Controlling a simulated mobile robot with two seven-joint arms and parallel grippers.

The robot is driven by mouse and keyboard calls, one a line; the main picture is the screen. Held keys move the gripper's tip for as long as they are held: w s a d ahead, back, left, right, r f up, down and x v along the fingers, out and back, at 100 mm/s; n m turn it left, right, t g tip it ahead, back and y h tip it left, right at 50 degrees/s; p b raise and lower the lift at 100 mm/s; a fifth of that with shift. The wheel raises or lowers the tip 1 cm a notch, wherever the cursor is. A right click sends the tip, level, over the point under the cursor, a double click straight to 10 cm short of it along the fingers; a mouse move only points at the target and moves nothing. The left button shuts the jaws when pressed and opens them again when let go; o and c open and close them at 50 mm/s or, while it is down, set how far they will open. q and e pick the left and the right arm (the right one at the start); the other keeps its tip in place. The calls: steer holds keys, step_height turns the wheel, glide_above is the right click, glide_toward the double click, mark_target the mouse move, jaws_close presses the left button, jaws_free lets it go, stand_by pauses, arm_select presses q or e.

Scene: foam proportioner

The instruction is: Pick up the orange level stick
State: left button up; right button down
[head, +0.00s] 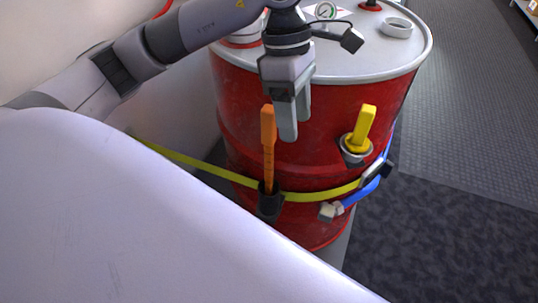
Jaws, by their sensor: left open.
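The orange level stick (268,140) stands upright in a dark holder (269,201) on the front of the red drum (316,160). Its lower end is hidden in the holder. My left gripper (288,122) points down in front of the drum, just right of the stick's top. It is open, with nothing seen between its fingers. One finger partly overlaps the other in this view, and I cannot tell whether a finger touches the stick. My right gripper is not in view.
A yellow handle (364,128) sits in a holder on the drum's right side. A yellow strap (320,196) circles the drum, with a blue strap (362,192) beside it. A gauge (325,11) and a white ring (397,27) are on the lid. Dark floor lies right.

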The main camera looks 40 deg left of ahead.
mark_target(269, 108)
arm_select(q)
steer(key=a+y, duration=0.1)
steer(key=w+a+r+y, duration=0.1)
steer(key=a, duration=0.1)
steer(key=a+r+t, duration=0.1)
steer(key=a, duration=0.1)
steer(key=shift+w+a+y, duration=0.15)
steer(key=shift+y, duration=0.25)
steer(key=shift+a+f+n, duration=0.1)
steer(key=shift+f+n, duration=0.1)
steer(key=shift+n, duration=0.1)
steer(key=f, duration=0.6)
steer(key=shift+a+f, duration=0.2)
steer(key=shift+f, duration=0.1)
jaws_close()
